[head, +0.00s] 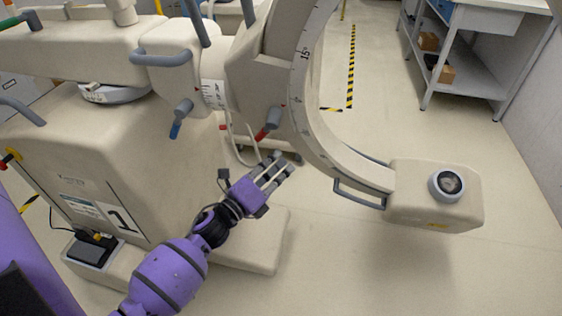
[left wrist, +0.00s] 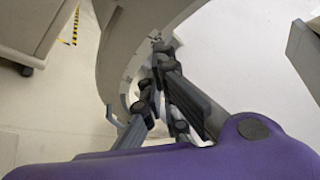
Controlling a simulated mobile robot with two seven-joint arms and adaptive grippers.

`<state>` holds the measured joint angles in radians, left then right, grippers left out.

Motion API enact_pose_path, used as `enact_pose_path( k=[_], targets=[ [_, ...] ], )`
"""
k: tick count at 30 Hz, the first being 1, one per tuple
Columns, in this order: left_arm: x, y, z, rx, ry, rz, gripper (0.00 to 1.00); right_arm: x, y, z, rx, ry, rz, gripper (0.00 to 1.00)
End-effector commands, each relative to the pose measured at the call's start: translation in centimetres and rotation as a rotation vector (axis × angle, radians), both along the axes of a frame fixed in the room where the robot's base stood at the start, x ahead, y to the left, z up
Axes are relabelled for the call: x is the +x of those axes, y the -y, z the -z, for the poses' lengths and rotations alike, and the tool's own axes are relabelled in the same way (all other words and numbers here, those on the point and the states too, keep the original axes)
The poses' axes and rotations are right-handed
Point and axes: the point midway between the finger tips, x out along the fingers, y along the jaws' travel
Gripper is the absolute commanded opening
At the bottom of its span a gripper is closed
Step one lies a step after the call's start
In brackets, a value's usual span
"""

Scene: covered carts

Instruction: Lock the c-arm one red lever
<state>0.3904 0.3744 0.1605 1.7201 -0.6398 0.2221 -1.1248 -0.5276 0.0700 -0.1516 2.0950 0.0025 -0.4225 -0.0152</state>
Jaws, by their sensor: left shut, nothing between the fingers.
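The c-arm one is the large beige machine on the left, with a "1" label (head: 121,218) on its base. Its red lever (head: 262,133), grey with a red tip, hangs at the side of the joint housing, beside the curved arc (head: 312,130). My left gripper (head: 283,160) is shut and empty, just below and to the right of the red tip in the head view, apart from it in the picture. In the left wrist view the fingers (left wrist: 161,62) overlap the arc (left wrist: 118,65). I cannot make out the red lever there. My right gripper is not in view.
A blue-tipped lever (head: 175,130) hangs further left on the c-arm. The detector block (head: 434,212) and a grey handle (head: 358,194) jut out to the right. A shelf table (head: 478,80) stands at the back right. The floor between is clear.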

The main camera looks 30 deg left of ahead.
Motion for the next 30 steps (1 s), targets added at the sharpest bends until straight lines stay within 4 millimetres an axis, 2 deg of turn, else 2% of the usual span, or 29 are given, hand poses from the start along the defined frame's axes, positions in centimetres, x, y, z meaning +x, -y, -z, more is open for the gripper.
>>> enact_pose_path(
  k=[1, 6, 12, 18, 30],
  targets=[
    [-1.6, -0.4, 0.3, 0.001, -0.007, -0.004, 0.0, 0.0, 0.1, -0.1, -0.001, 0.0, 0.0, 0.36],
    [-5.2, -1.0, 0.4, 0.002, -0.005, -0.003, 0.0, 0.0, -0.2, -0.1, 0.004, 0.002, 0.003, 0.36],
    [-7.6, -1.4, 0.4, 0.002, -0.002, -0.002, 0.0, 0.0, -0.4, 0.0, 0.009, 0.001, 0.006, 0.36],
    [-8.3, -1.6, 0.4, 0.002, -0.001, -0.001, 0.0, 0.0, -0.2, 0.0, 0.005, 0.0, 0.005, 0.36],
    [-8.2, -1.5, 0.4, 0.002, -0.001, -0.001, 0.0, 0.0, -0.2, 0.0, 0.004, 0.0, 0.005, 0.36]
  ],
)
